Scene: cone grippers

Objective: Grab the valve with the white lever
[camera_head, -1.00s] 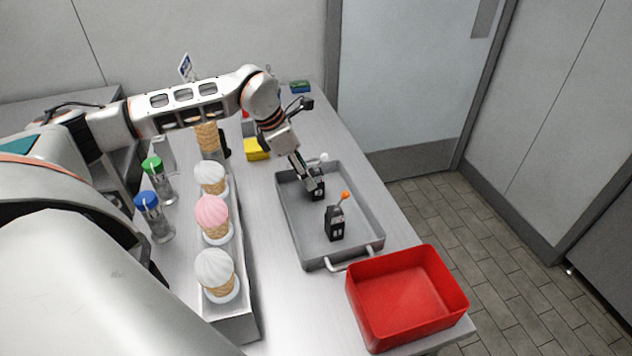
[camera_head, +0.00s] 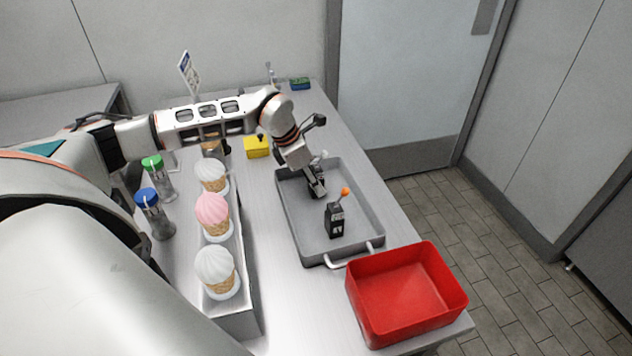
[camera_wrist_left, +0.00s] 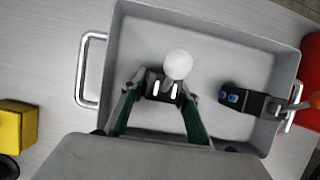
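The valve with the white lever stands in the grey tray (camera_head: 290,222). Its white ball shows in the head view (camera_head: 323,154) and in the left wrist view (camera_wrist_left: 178,65), above its small black body (camera_wrist_left: 164,87). My left gripper (camera_head: 317,188) reaches down into the tray at this valve and hides most of its body in the head view. In the left wrist view its two fingers (camera_wrist_left: 160,93) stand on either side of the black body, open; firm contact does not show. A black valve with an orange lever (camera_head: 335,220) stands nearer the tray's front. My right gripper is not in view.
An empty red bin (camera_head: 405,300) is in front of the tray. Ice cream cones (camera_head: 212,215) stand in a metal holder to the left, with shakers (camera_head: 155,215) beyond. A yellow block (camera_head: 256,147) lies behind the tray. The tray's handle (camera_head: 350,260) faces the red bin.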

